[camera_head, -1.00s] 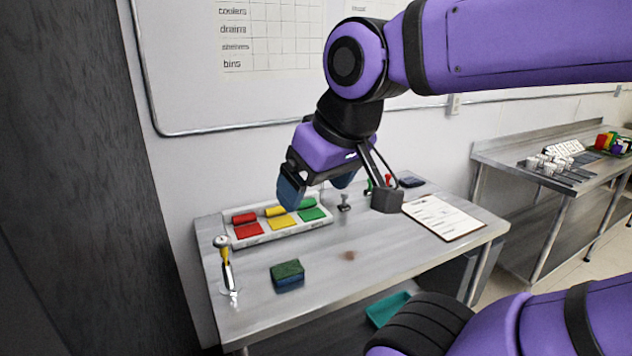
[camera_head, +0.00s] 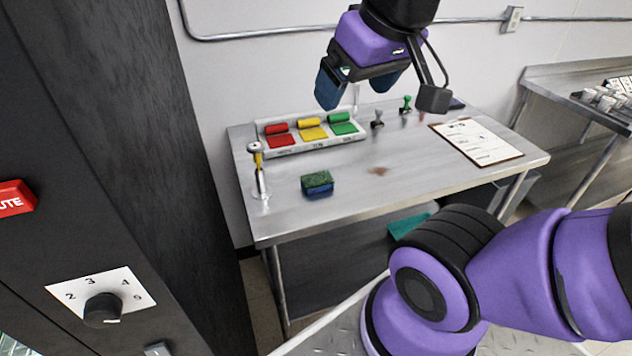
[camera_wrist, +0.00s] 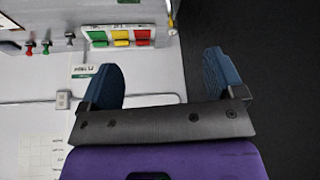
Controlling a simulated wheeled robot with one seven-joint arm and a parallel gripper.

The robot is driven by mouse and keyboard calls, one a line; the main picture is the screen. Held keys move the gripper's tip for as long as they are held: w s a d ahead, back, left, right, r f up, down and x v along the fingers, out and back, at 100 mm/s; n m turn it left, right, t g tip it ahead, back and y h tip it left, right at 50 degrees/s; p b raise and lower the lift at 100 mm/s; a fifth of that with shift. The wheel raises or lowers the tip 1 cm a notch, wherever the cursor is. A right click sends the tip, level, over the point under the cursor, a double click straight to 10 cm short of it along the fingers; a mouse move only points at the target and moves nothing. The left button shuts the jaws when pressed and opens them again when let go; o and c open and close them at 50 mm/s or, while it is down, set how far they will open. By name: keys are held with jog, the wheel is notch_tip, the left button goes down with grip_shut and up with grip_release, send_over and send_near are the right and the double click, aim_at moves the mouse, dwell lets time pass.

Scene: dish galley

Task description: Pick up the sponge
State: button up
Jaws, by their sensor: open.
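The sponge (camera_head: 317,183) is a small block with a green top and a blue lower part. It lies flat on the steel table (camera_head: 400,185), near its front left, in the head view. My gripper (camera_head: 345,92) is open and empty, above the back of the table, higher than the sponge and apart from it. In the wrist view the two blue fingers of my gripper (camera_wrist: 165,82) are spread wide with nothing between them. The sponge does not show in the wrist view.
A tray with red, yellow and green pads (camera_head: 311,132) stands at the table's back. A dispenser-like upright item (camera_head: 260,172) stands left of the sponge. Small stamps (camera_head: 377,119) and a clipboard (camera_head: 476,142) lie to the right. A dark cabinet (camera_head: 130,110) rises at the left.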

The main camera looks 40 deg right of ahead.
jog(key=shift+o, duration=0.5)
jog(key=n+g, duration=0.5)
jog(key=n, duration=1)
send_over(317, 178)
jog(key=f, duration=3)
jog(key=shift+s+f, duration=0.2)
jog(key=shift+s, duration=0.1)
notch_tip(317, 178, down, 5)
jog(key=shift+f, duration=0.15)
jog(key=shift+w+f, duration=0.15)
jog(key=shift+f, duration=1.15)
jog(key=shift+w+f, duration=0.15)
jog(key=shift+f, duration=1.15)
